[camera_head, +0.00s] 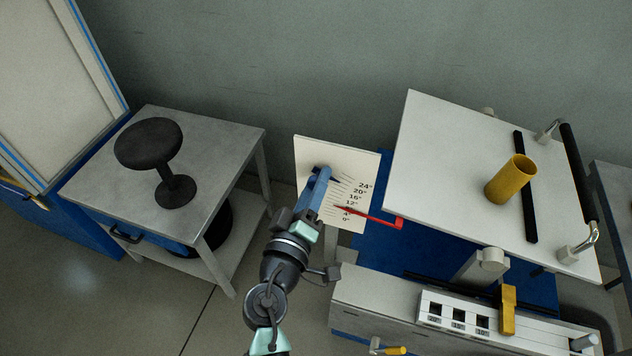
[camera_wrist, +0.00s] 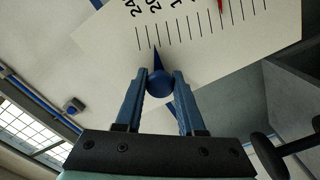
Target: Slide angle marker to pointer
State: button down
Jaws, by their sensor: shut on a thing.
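The white angle scale board (camera_head: 308,160) stands upright, with marks from 0° to 24°. The red pointer (camera_head: 372,217) crosses its lower part, its tip low on the scale; a bit of it shows at the top edge of the wrist view (camera_wrist: 220,4). The blue angle marker (camera_wrist: 159,82) has a round knob and a sharp tip aimed at the ticks near 20°. My gripper (camera_head: 321,178) is at the board, its fingers shut around the marker's knob in the wrist view (camera_wrist: 160,80). In the head view my fingers mostly hide the marker.
A grey table (camera_head: 222,150) with a black stool (camera_head: 150,146) stands left. Right of the board is a white tilted panel (camera_head: 440,150) with a yellow cylinder (camera_head: 510,180). A bench with a yellow lever (camera_head: 508,310) lies below it. The board's face below my gripper looks clear down to the pointer.

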notch_tip(320, 180, down, 9)
jog(key=a+n+b, duration=0.2)
jog(key=b, duration=0.7)
jog(key=shift+w+n, duration=0.3)
jog(key=shift+w, duration=0.05)
jog(key=shift+r, duration=0.1)
jog(key=c, duration=0.5)
grip_release()
jog(key=shift+a, duration=0.1)
jog(key=b+v, duration=0.1)
jog(key=v, duration=1.2)
jog(key=shift+r, duration=0.1)
